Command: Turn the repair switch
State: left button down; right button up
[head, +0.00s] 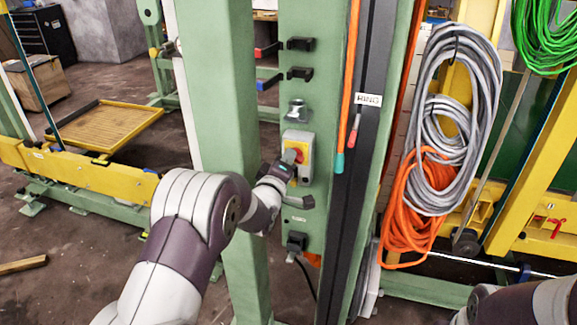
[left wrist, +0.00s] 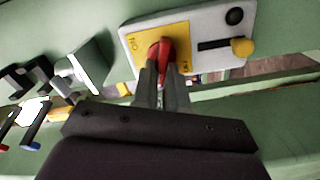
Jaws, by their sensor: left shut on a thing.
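The repair switch is a red knob (left wrist: 160,55) on a yellow plate (left wrist: 136,45) in a pale grey box, seen close in the left wrist view. In the head view the switch box (head: 305,146) is fixed to the green post, with its red and yellow front partly showing. My left gripper (left wrist: 167,75) is shut on the red knob, its two fingers on either side of it. In the head view my left gripper (head: 288,164) reaches the box from the lower left and covers part of it. My right gripper is not in view; only a piece of that arm shows at the lower right.
A yellow-knobbed lever (left wrist: 242,47) and a black button (left wrist: 235,16) sit beside the knob. Black brackets (head: 300,44) stick out of the post above. An orange pole (head: 347,90) stands right of the box. Grey cable coils (head: 455,120) and an orange coil (head: 415,205) hang further right.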

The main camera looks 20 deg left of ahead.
pick_arm(q)
jog(key=shift+a+f+n+b, duration=0.15)
jog(key=shift+n+b, duration=0.4)
jog(key=shift+n, duration=0.6)
jog(key=shift+d+f+n+b, duration=0.15)
jog(key=shift+n+b, duration=0.35)
jog(key=shift+n, duration=0.65)
jog(key=shift+a, duration=0.1)
jog(key=c, duration=1.2)
grip_release()
jog(key=shift+s, duration=0.1)
jog(key=shift+o, duration=0.2)
jog(key=shift+a, duration=0.1)
jog(key=s+b, duration=0.1)
jog(key=s, duration=1.1)
jog(key=shift+s+a, duration=0.2)
jog(key=shift+s, duration=0.2)
